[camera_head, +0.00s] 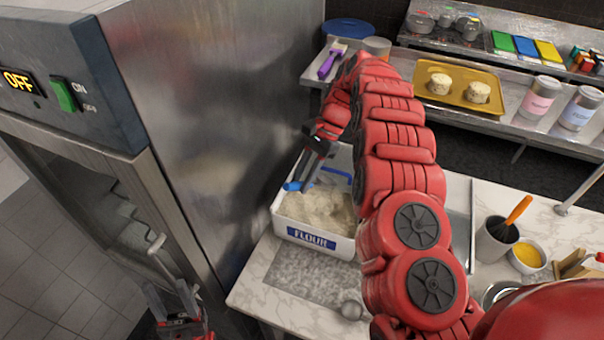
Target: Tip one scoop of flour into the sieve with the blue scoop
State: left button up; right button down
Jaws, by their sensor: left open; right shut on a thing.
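The white bin labelled FLOUR (312,238) stands on the marble counter, filled with pale flour (318,208). My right arm reaches across it from the lower right. My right gripper (306,176) is over the bin's left side, shut on the blue scoop (293,186). Only a small blue part of the scoop shows; its bowl and any load cannot be made out. My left gripper (172,302) is open and empty, low at the lower left, beside the counter. I cannot pick out the sieve for sure; a round metal rim (497,291) shows partly behind my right arm.
A steel cabinet (215,100) stands close on the left of the bin. On the counter's right are a cup with an orange-handled tool (497,240) and a yellow-filled bowl (528,257). A rear shelf holds a gold tray (460,88) and tins. Bare marble (250,285) lies before the bin.

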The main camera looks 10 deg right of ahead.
jog(key=shift+f, duration=0.8)
notch_tip(320, 180, down, 9)
jog(key=b, duration=0.4)
dwell(0.6)
jog(key=shift+r+p, duration=0.35)
jog(key=shift+r, duration=2.6)
